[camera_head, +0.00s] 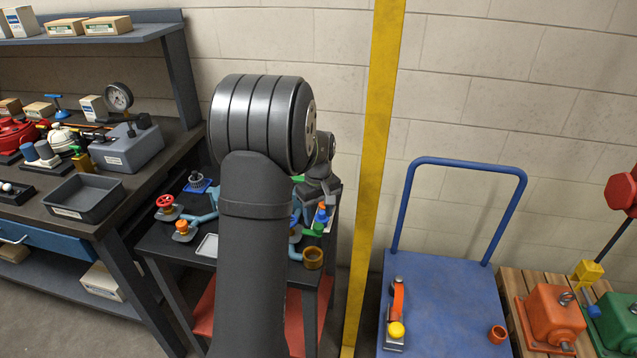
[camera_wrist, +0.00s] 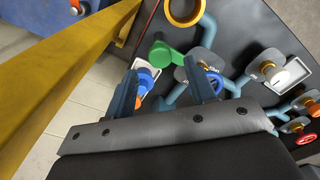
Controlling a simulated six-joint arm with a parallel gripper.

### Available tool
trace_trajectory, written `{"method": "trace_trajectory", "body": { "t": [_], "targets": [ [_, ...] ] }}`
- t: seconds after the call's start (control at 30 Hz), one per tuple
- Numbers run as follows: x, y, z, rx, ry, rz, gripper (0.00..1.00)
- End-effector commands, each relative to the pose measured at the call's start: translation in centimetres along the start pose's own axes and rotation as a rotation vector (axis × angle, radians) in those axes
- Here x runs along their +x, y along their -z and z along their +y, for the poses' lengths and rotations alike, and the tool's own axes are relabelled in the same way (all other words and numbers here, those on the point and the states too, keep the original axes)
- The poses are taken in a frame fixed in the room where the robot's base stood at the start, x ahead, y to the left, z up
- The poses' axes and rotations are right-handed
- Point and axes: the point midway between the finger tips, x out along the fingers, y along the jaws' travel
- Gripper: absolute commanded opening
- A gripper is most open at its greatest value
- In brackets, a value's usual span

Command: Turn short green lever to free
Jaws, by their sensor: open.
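The short green lever (camera_wrist: 164,54) shows in the wrist view just beyond my fingertips, with a round knob end and a flat arm running right to a grey round fitting. In the head view a small green part (camera_head: 296,231) shows beside my arm, mostly hidden by it. My gripper (camera_wrist: 160,82) is open, its two blue-grey fingers apart and pointing toward the lever, with nothing clearly held between them. A blue and white part (camera_wrist: 146,74) with an orange piece lies by the left finger. I cannot tell whether a finger touches anything.
A yellow post (camera_head: 373,180) rises close to the right of the table, beside a blue cart (camera_head: 440,300).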

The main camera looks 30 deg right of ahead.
Motion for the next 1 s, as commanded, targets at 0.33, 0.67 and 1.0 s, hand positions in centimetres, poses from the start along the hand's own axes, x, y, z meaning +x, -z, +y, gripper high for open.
{"method": "trace_trajectory", "body": {
  "t": [0.33, 0.67, 1.0],
  "targets": [
    [-8.8, 0.0, 0.1, 0.000, -0.003, 0.003, 0.50],
    [-13.3, 0.0, 0.0, 0.001, -0.001, 0.001, 0.50],
    [-13.7, 0.0, 0.0, 0.001, 0.000, 0.000, 0.50]
  ]
}}
